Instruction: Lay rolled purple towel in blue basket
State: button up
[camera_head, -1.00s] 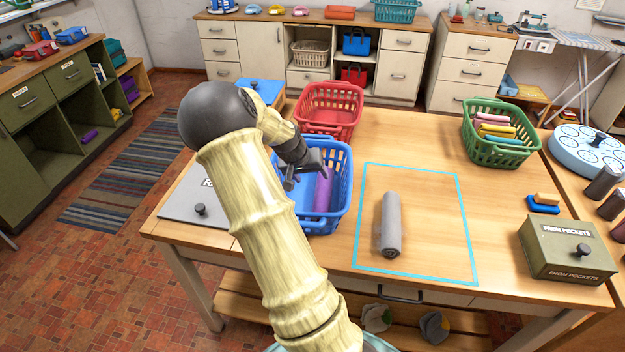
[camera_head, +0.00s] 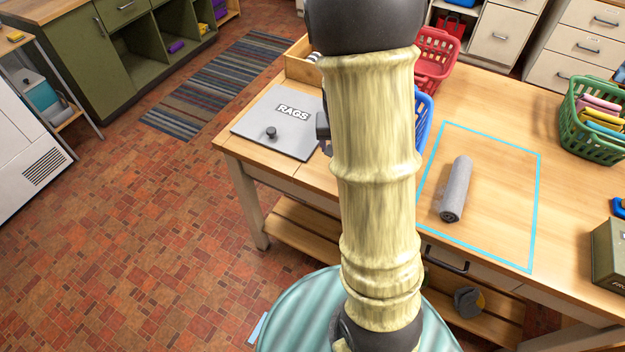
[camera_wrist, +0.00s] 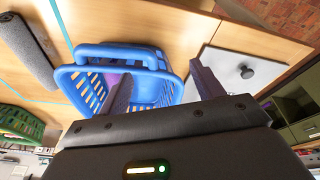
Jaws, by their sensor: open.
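The blue basket (camera_head: 424,118) stands on the wooden table, mostly hidden behind my arm in the head view. It also shows in the wrist view (camera_wrist: 150,58), beyond my fingers. A small patch of the purple towel (camera_wrist: 112,79) shows inside the basket, partly covered by a finger; the towel is hidden in the head view. My gripper (camera_wrist: 163,85) is open, its two fingers apart with nothing held between them. Its dark tip barely shows beside my arm in the head view, near the grey rags lid.
A grey rolled towel (camera_head: 455,189) lies inside a cyan outline. The rags lid (camera_head: 281,122) is left of my arm. A red basket (camera_head: 434,62) stands behind, and a green basket (camera_head: 595,120) with rolled towels is at right. Floor is free at left.

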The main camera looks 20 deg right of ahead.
jog(key=s+a+r+n+y, duration=0.1)
jog(key=s+a+r+n, duration=0.2)
jog(key=s+a, duration=0.8)
jog(key=shift+s+a+r+n+y, duration=0.2)
jog(key=shift+a+n+y, duration=0.2)
jog(key=shift+a+n, duration=0.55)
